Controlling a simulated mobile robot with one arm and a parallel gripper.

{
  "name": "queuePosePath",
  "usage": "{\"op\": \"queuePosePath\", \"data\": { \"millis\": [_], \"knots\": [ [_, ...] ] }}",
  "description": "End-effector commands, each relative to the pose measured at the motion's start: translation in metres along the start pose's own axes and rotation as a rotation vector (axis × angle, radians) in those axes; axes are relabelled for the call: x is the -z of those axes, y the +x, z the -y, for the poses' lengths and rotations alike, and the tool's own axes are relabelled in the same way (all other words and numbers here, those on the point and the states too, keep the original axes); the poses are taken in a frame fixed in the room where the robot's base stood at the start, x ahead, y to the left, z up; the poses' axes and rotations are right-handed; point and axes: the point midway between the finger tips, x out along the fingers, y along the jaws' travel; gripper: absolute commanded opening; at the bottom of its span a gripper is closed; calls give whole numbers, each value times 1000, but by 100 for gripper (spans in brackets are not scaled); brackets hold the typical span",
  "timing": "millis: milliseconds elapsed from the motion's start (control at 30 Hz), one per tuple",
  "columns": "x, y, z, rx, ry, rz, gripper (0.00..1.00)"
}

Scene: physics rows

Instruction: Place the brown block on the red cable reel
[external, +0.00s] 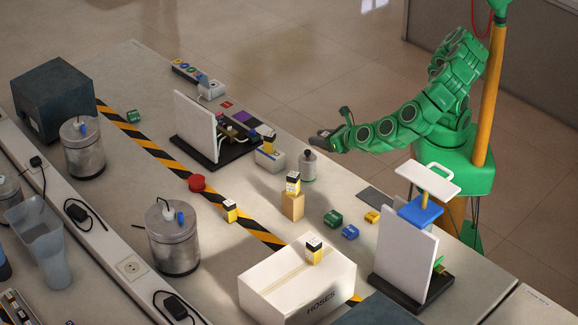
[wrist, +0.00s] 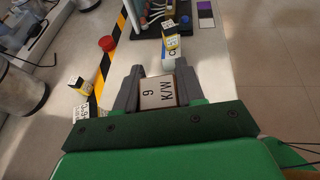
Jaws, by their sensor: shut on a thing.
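My gripper (external: 322,140) is above the right part of the bench, near its far edge. In the wrist view its two grey fingers (wrist: 158,88) are shut on a block (wrist: 160,94) with a pale face marked "9 K/W" and a narrow brownish edge. The block is mostly hidden in the external view.
A tan block (external: 293,206) carries a yellow-and-white box (external: 293,182). Another such box (external: 230,211) stands near the reel. A white panel (external: 196,125) on a black base, a grey bottle (external: 308,166), metal canisters (external: 173,240) and a white HOSES crate (external: 285,301) stand around.

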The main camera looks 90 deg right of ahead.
Motion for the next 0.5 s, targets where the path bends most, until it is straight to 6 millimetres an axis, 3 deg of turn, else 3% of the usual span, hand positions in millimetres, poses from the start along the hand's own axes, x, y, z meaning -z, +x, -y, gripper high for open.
{"op": "queuePosePath", "data": {
  "millis": [233,500],
  "knots": [
    [-20,-7,-1,2,-1,0,8],
    [-20,9,-21,9,-13,-7,8]
  ]
}}
